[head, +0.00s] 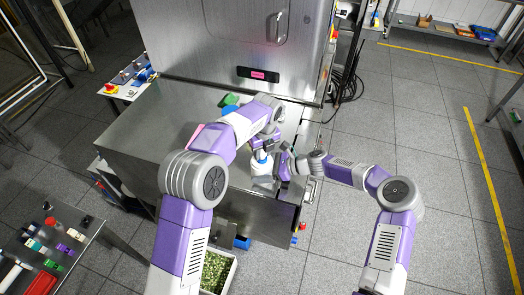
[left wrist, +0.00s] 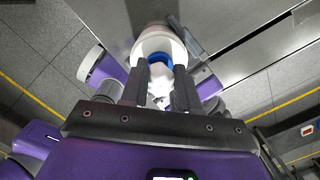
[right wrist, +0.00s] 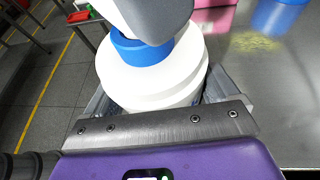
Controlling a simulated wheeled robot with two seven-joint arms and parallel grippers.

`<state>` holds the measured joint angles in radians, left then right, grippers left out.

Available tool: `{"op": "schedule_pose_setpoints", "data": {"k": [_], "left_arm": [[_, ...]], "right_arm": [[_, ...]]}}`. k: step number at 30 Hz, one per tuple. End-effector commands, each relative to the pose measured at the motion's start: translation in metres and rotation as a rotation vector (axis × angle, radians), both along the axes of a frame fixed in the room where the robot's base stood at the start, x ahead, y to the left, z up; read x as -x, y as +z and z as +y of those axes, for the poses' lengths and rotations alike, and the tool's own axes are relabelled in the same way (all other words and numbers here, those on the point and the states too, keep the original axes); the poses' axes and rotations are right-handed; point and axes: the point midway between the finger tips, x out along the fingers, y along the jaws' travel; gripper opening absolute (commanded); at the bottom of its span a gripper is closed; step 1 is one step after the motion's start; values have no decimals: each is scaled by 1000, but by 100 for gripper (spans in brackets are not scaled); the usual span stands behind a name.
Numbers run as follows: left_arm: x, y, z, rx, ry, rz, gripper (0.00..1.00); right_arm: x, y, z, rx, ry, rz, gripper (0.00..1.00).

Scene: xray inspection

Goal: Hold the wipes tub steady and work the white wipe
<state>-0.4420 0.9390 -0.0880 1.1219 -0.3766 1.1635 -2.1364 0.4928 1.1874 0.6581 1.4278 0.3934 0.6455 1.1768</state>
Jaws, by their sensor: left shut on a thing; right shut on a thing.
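The white wipes tub (head: 262,172) with its blue ring on top stands on the steel worktop near its right front edge. In the right wrist view the tub (right wrist: 160,90) fills the space between my right gripper's fingers (right wrist: 158,100), which are shut on its sides. In the head view my right gripper (head: 283,165) is at the tub's right. My left gripper (head: 264,145) is over the tub top. In the left wrist view its fingers (left wrist: 158,88) are shut on the white wipe (left wrist: 160,88), above the blue ring (left wrist: 160,61). The wipe's lower end is unclear.
A blue container (right wrist: 278,16) and a yellowish smear (right wrist: 255,43) show beside the tub. The steel cabinet (head: 235,45) closes off the back. A bin (head: 218,270) stands below the front edge.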

Motion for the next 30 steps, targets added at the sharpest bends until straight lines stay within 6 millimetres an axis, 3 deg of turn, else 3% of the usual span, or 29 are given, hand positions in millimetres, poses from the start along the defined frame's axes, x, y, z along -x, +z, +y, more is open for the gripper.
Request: {"op": "schedule_pose_setpoints", "data": {"k": [12, 30], "left_arm": [[0, 7, -1, 2, 0, -3, 0], [0, 35, -1, 2, 0, -2, 0]], "right_arm": [[0, -2, -1, 3, -2, 2, 54], [0, -1, -1, 2, 0, 1, 54]]}}
